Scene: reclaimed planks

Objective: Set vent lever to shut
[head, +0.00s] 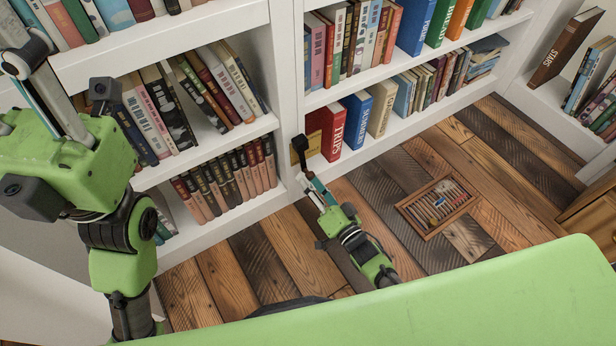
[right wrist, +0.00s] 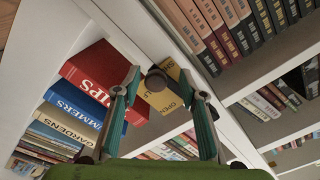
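The vent lever (head: 299,144) is a dark arm with a blocky knob in front of a brass plate (head: 312,146) on the white shelf upright. In the right wrist view the lever's round dark knob (right wrist: 156,79) stands before the yellow plate (right wrist: 172,92), whose lettering is partly covered. My right gripper (head: 311,180) is just below the lever. In its wrist view its two teal fingers (right wrist: 160,88) are apart, with the knob in the gap and space on both sides. My left gripper (head: 28,70) is raised at the upper left, far from the lever; its fingertips are unclear.
White bookcases (head: 288,85) full of books surround the lever. A red book (head: 333,127) stands right beside the plate. A framed tray of small items (head: 437,205) lies on the plank floor (head: 262,262). A wooden piece of furniture (head: 592,222) stands at the right.

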